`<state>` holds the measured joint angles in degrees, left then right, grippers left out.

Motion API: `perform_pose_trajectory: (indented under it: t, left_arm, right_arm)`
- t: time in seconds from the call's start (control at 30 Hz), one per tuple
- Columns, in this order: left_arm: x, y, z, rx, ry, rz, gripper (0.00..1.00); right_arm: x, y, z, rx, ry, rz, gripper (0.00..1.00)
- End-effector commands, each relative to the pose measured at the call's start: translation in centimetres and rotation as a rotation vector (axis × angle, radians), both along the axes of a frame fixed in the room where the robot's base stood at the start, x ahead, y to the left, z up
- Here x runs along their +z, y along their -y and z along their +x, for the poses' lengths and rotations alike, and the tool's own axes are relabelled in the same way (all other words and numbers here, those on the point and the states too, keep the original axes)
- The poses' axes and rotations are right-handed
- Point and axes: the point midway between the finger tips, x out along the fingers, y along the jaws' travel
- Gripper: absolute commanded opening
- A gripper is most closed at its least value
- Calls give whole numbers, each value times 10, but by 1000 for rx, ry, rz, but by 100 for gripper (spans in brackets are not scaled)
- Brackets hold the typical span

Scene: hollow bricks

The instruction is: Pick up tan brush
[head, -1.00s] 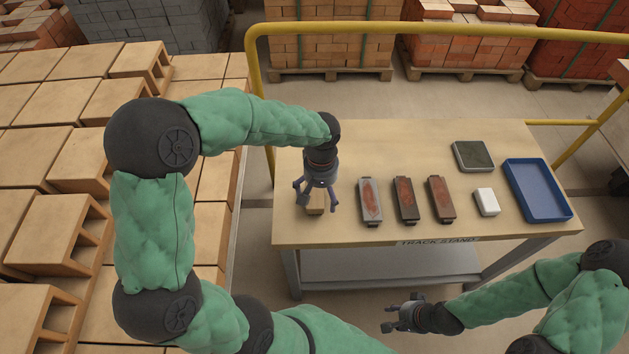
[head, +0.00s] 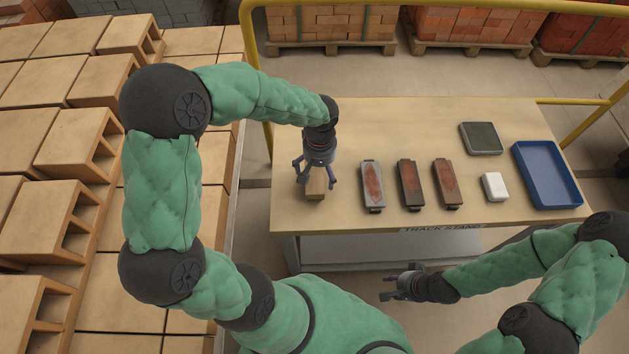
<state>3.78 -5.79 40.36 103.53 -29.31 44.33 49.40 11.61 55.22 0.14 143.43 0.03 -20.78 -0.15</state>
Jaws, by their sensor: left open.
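A small tan block-like object, which looks like the tan brush (head: 316,188), lies on the table (head: 520,232) near its left front corner. My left gripper (head: 315,181) points down over it from behind, with its fingers open on either side of it. The gripper partly covers the brush, so I cannot tell whether a finger touches it. My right gripper (head: 390,286) is in front of the table, low and away from the brush, with its fingers spread and nothing between them.
Right of the tan brush lie a grey brush-like piece (head: 373,185), a dark one (head: 411,184) and a brown one (head: 448,183). Further right are a white block (head: 494,187), a dark green pad (head: 481,138) and a blue tray (head: 572,199). Hollow bricks (head: 75,135) stand at left.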

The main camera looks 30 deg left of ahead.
Motion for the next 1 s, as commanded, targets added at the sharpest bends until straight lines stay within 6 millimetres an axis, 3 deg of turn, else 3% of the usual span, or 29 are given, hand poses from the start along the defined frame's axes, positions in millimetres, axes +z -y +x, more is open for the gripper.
perform_pose_trajectory:
  t: [0.3, 0.57, 0.8, 1.0]
  left_arm:
    - [-44, 0, -3, -1, -2, 0, 100]
    - [-46, 0, -3, -1, -1, -1, 100]
    - [-46, 0, -3, -1, -1, 0, 38]
    - [-46, 0, -3, -1, -2, 0, 38]
  right_arm:
    - [-20, 0, 0, 0, 0, 0, 40]
    - [-19, 0, 0, 0, 0, 0, 40]
    - [-19, 0, 0, 0, 0, 0, 40]
    - [-19, 0, 0, 0, 0, 0, 40]
